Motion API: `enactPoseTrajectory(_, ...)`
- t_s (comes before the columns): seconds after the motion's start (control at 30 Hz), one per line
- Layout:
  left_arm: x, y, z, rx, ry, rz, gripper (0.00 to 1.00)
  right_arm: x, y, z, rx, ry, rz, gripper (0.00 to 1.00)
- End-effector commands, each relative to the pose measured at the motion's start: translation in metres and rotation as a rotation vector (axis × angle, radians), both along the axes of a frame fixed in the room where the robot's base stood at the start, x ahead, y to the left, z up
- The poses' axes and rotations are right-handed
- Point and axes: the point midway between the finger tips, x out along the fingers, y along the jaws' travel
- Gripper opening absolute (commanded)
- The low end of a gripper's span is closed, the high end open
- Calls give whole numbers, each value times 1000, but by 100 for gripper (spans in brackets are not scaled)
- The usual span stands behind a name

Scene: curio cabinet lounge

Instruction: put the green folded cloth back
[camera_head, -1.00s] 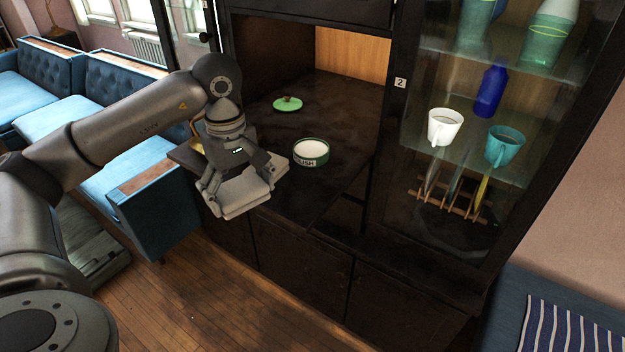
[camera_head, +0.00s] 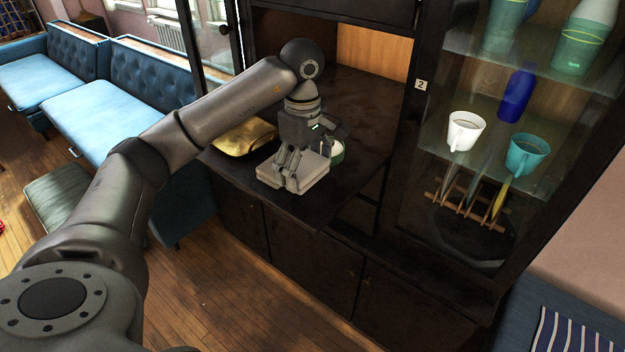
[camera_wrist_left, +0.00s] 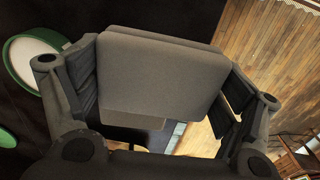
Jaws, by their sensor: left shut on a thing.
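My left gripper (camera_head: 290,172) is shut on a folded, flat cloth (camera_head: 312,175), which looks pale grey rather than green. The cloth is over the front part of the cabinet's dark worktop (camera_head: 335,207), close to its front edge. I cannot tell whether it touches the worktop. In the left wrist view the cloth (camera_wrist_left: 160,75) spans the space between the two fingers. My right gripper is not in view.
A white and green jar (camera_head: 337,158) stands just behind the cloth, partly hidden by the gripper. A gold cloth-like item (camera_head: 243,137) lies to the left. Glass-fronted shelves with mugs (camera_head: 465,131) and a blue bottle (camera_head: 517,95) rise on the right.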

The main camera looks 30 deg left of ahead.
Motion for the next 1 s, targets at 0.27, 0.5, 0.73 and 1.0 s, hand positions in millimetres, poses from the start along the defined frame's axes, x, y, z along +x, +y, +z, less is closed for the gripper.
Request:
enactPoseTrajectory(0.27,14,-11,-19,-1,2,-1,66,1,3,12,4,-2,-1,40)
enactPoseTrajectory(0.5,14,-11,-47,1,2,0,66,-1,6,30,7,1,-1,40)
enactPoseTrajectory(0.73,15,-11,-52,1,-2,-1,66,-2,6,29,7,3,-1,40)
enactPoseTrajectory(1.0,15,-10,-54,1,-1,-1,99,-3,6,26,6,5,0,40)
